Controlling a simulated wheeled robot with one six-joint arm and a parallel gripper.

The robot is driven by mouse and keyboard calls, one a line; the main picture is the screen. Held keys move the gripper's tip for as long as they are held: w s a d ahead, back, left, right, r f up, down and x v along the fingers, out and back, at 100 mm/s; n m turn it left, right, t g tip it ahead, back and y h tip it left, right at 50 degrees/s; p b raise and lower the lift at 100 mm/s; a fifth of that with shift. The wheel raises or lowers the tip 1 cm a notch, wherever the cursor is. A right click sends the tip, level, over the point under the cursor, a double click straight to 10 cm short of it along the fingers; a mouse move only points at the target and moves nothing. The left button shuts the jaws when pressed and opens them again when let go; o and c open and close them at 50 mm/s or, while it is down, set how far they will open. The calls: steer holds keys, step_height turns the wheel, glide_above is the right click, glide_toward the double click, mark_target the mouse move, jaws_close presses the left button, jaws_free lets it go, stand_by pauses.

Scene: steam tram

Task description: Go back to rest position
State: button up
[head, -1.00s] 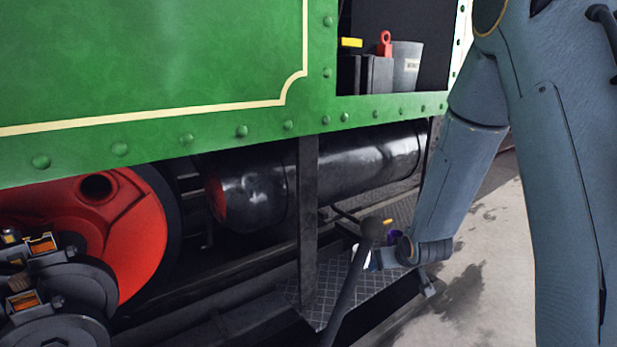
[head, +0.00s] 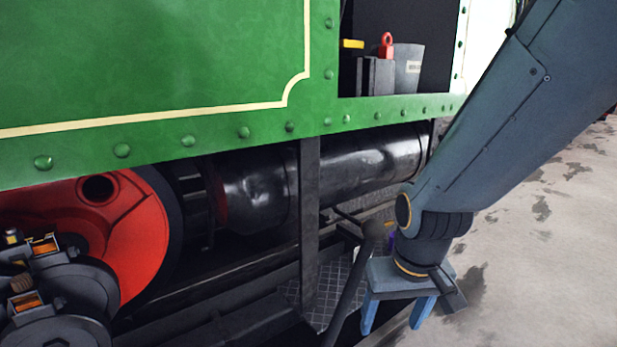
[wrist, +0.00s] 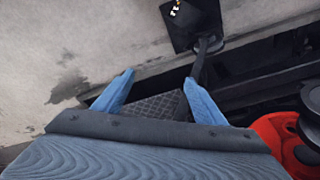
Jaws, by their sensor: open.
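My gripper (head: 398,316) hangs at the end of my arm at the right of the head view, pointing down beside the tram. Its two blue fingers are apart, with nothing between them. In the wrist view my gripper (wrist: 158,98) is also open and empty, above the edge of a dark tread plate (wrist: 160,107). The tread plate (head: 330,285) shows in part in the head view; my gripper hides some of it. A small purple thing (head: 391,243) shows just left of my wrist, mostly hidden.
The tram's green side panel (head: 150,60) is close on the left. A red wheel (head: 135,230) and black cylinder (head: 365,165) lie below it. Paved ground (head: 545,220) on the right is clear.

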steer(key=s+a+r+n+g+y, duration=0.1)
steer(key=s+a+r+n, duration=0.25)
steer(key=s+a, duration=0.4)
steer(key=s+a+r+n+g, duration=0.15)
steer(key=s+a+r, duration=0.25)
steer(key=s+a, duration=0.4)
steer(key=d+r+m+p, duration=0.2)
steer(key=d+r+p, duration=0.4)
steer(key=r+p, duration=0.3)
steer(key=d+r+m+p, duration=0.2)
steer(key=d+r+p, duration=0.4)
steer(key=p, duration=0.9)
steer(key=d+r+m+h+p, duration=0.1)
steer(key=d+r+m+p, duration=0.1)
steer(key=d+r+p, duration=0.5)
step_height(320, 180, up, 6)
steer(key=w+p, duration=0.1)
steer(key=p, duration=0.5)
steer(key=shift+f, duration=0.2)
steer(key=shift+s+d+r+p, duration=0.15)
steer(key=shift+d+r+p, duration=0.1)
steer(key=shift+d+p, duration=0.15)
steer(key=shift+c, duration=0.5)
